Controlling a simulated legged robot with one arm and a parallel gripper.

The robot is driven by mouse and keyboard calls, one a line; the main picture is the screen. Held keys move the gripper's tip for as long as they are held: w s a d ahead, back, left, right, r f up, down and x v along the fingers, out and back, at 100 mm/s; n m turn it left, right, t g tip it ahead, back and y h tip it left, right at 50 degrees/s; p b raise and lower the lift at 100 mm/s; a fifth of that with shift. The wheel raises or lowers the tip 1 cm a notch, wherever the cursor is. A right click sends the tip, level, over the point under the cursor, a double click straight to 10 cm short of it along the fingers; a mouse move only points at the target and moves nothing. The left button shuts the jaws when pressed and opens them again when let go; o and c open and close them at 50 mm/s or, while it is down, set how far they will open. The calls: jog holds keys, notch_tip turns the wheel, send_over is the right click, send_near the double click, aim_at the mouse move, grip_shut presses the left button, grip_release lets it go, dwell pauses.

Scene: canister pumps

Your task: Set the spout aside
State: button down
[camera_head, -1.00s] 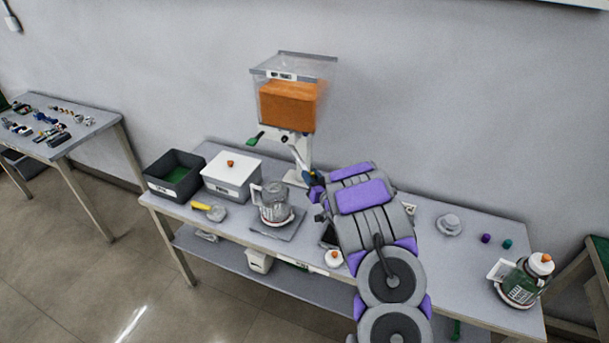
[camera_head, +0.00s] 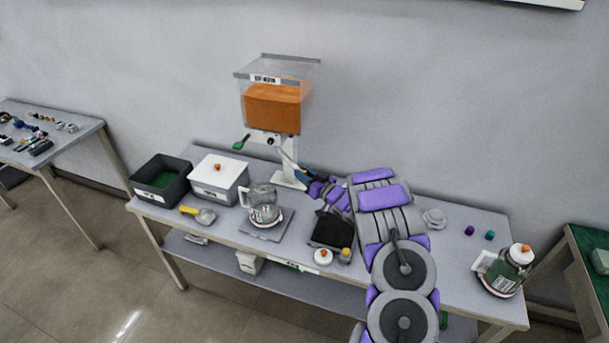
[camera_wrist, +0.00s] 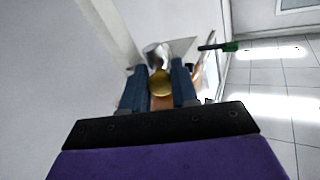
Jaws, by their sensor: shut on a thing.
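The dispenser is a clear hopper (camera_head: 276,101) with an orange load, on a pale stand (camera_head: 290,179) at the back of the table. A thin grey spout (camera_head: 284,156) slants down from under the hopper toward my gripper (camera_head: 304,173). In the wrist view, my gripper's blue-grey fingers (camera_wrist: 160,76) are shut on the spout, whose round gold part (camera_wrist: 160,83) shows between them. A shiny silver piece (camera_wrist: 157,54) lies just beyond. I cannot tell whether the spout still touches the dispenser. A green-handled lever (camera_head: 240,144) sticks out at the dispenser's left; it also shows in the wrist view (camera_wrist: 229,47).
Left of the dispenser are a dark bin (camera_head: 146,190), a white lidded box (camera_head: 220,170) and a yellow-handled scoop (camera_head: 204,216). A glass jug (camera_head: 264,205) stands in front. A black tray (camera_head: 332,231), grey round part (camera_head: 434,218) and jar (camera_head: 508,268) lie rightward. Bare tabletop surrounds the grey part.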

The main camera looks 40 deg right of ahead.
jog(key=shift+r, duration=0.15)
jog(key=c, duration=1.2)
grip_release()
jog(key=shift+c, duration=0.2)
jog(key=o, duration=0.4)
jog(key=shift+d, duration=0.25)
jog(key=shift+c, duration=0.2)
jog(key=shift+s, duration=0.1)
jog(key=s+d+p, duration=0.1)
jog(key=s, duration=1.6)
jog(key=shift+d+f, duration=0.2)
jog(key=shift+d, duration=0.1)
